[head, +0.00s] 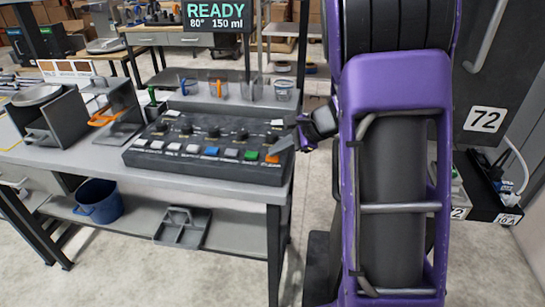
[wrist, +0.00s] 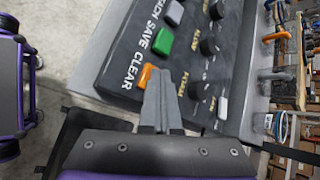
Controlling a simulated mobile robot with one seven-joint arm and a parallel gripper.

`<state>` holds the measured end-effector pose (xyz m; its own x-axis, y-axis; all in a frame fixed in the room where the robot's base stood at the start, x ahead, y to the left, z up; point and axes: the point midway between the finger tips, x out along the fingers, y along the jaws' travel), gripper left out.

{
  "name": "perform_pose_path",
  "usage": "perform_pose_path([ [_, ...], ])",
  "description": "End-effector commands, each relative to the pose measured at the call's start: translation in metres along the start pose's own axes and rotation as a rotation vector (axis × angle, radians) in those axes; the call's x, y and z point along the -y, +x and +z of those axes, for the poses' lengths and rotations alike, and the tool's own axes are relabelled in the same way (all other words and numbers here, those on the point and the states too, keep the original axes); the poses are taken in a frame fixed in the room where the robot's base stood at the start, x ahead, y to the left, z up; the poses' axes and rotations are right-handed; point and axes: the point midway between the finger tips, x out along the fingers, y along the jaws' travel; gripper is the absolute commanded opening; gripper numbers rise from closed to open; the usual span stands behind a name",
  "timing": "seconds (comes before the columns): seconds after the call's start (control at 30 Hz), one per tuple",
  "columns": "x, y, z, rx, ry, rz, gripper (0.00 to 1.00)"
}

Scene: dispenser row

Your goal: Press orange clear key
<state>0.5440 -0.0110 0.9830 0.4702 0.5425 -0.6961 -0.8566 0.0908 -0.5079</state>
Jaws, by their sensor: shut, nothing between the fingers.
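The orange clear key (wrist: 146,76) sits at the end of the key row on the dark control panel (wrist: 118,62), beside the printed word CLEAR. In the head view the orange key (head: 271,158) is at the panel's right front corner. My gripper (wrist: 158,80) is shut and empty, its fingertips over the panel right beside the orange key and partly covering it. In the head view my gripper (head: 283,145) reaches in from the right, just above that corner. I cannot tell whether the fingertips touch the key.
A green key (wrist: 163,41) and a grey key (wrist: 174,12) follow in the same row. Black knobs (wrist: 209,46) stand behind it. A display (head: 217,16) reads READY, 80°, 150 ml. Several cups (head: 218,87) stand behind the panel. The bench (head: 75,150) ends just right of the panel.

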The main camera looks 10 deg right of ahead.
Motion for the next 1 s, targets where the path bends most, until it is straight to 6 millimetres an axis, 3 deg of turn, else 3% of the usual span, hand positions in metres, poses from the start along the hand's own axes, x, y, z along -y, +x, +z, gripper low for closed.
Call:
perform_pose_path([
  [1.0, 0.009, -0.013, 0.009, -0.001, 0.000, 0.001, 0.00],
])
